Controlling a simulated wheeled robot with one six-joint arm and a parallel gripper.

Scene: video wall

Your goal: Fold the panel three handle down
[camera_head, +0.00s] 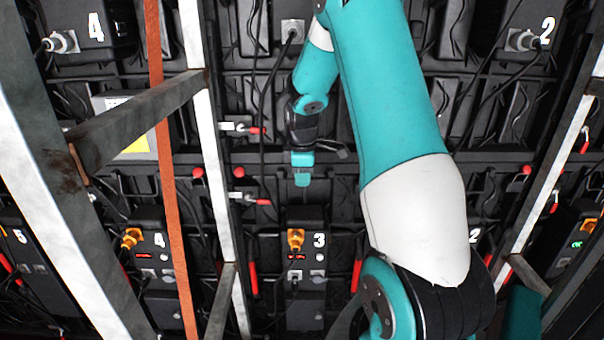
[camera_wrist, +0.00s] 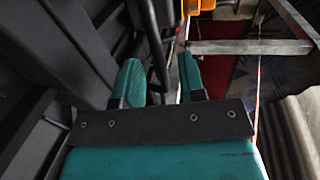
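Panel three is the black unit marked 3 (camera_head: 319,240) in the lower middle of the head view, with an orange connector (camera_head: 296,238) on its front. I cannot single out its handle for certain among the black parts. My gripper (camera_head: 302,182) is above this unit, in front of the black wall frame, pointing down in the picture. In the wrist view its two teal fingers (camera_wrist: 160,75) stand apart, so it is open. Dark structure shows behind and between the fingers; I see nothing clearly gripped. An orange part (camera_wrist: 202,7) shows at the top of the wrist view.
A white upright (camera_head: 208,130), an orange-brown strip (camera_head: 165,180) and a grey crossbar (camera_head: 140,120) stand left of my arm. Red-handled latches (camera_head: 258,131) and red levers (camera_head: 253,278) are near panel three. A black cable (camera_head: 263,130) hangs left of my gripper.

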